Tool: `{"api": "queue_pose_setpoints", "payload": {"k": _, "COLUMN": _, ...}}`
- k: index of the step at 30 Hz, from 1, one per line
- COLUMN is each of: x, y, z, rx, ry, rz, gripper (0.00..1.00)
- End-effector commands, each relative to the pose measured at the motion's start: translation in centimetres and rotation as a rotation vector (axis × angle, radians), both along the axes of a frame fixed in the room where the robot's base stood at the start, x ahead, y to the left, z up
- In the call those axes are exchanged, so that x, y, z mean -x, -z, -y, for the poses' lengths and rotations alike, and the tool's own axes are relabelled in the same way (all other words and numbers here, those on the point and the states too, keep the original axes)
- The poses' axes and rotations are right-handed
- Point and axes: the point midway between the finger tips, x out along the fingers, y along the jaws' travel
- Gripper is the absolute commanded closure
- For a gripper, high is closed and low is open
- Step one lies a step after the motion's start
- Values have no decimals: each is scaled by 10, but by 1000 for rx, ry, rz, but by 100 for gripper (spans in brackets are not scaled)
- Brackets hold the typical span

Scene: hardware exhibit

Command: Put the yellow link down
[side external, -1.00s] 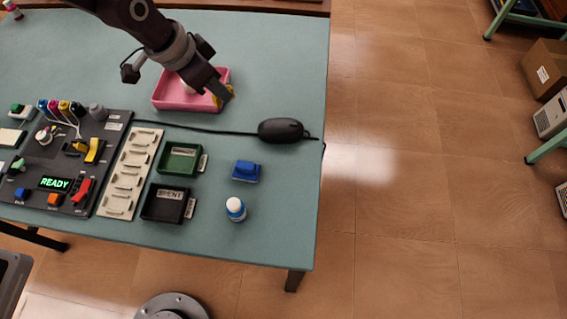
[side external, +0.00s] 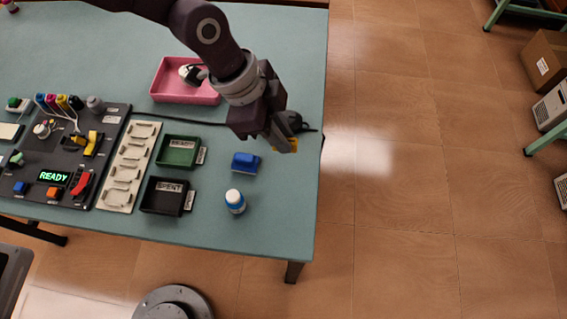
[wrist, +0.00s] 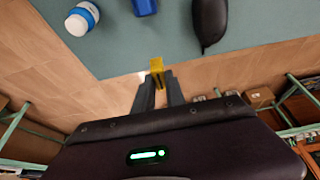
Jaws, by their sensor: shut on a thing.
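My gripper (side external: 286,138) is shut on the yellow link (side external: 293,147), which shows as a small yellow piece at the fingertips. In the wrist view the yellow link (wrist: 157,65) sits between the two fingertips (wrist: 157,78), in line with the table's edge. In the side view it appears near the table's right edge, partly hidden by the fingers. Its height above the table is hard to tell.
The computer mouse (wrist: 209,22) lies close by, mostly hidden behind my gripper in the side view. Bare table lies below the gripper.

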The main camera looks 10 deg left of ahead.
Motion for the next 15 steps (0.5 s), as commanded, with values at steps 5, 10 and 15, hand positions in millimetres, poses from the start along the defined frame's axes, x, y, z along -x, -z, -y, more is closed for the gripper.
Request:
{"api": "queue_pose_setpoints", "payload": {"k": 5, "x": 1, "y": 43, "z": -1, "rx": -3, "ry": -1, "rz": -4, "gripper": 100}}
{"api": "queue_pose_setpoints", "payload": {"k": 10, "x": 1, "y": 65, "z": -1, "rx": -2, "ry": -1, "rz": -3, "gripper": 100}}
{"api": "queue_pose_setpoints", "payload": {"k": 15, "x": 1, "y": 90, "z": -1, "rx": -1, "ry": -1, "rz": -2, "gripper": 100}}
